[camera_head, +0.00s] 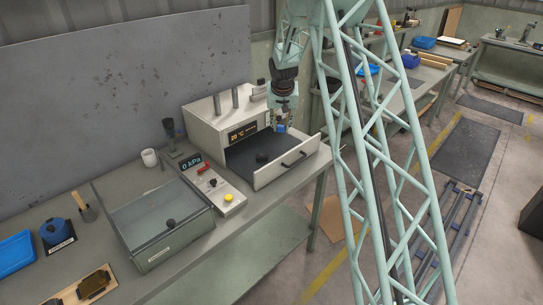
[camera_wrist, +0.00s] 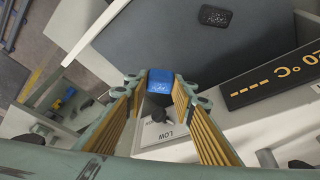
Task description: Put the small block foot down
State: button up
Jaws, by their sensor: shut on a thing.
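A small blue block (camera_head: 281,128) with a pale label is held at the tips of my gripper (camera_head: 281,122). In the wrist view the blue block (camera_wrist: 160,80) sits between the two fingertips (camera_wrist: 160,88), which are shut on it. The label is too small to read. My gripper points down over the right side of a white oven-like box, close to its front panel and above the open drawer's right part. I cannot tell how far above the surface the block is.
The white box (camera_head: 203,115) has a display and an open drawer with a dark tray (camera_head: 245,152). A dark object (camera_head: 262,157) lies on the tray. A glass-lidded case (camera_head: 160,215) and a control panel (camera_head: 210,185) stand to the left. A metal wall panel rises behind.

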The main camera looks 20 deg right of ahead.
send_over(280, 149)
jog(key=s, duration=0.1)
jog(key=shift+a+f, duration=0.15)
jog(key=shift+f, duration=2.95)
jog(key=shift+f, duration=0.1)
jog(key=shift+f+b, duration=0.3)
jog(key=shift+f, duration=1.5)
jog(key=shift+f, duration=0.15)
jog(key=o, duration=0.8)
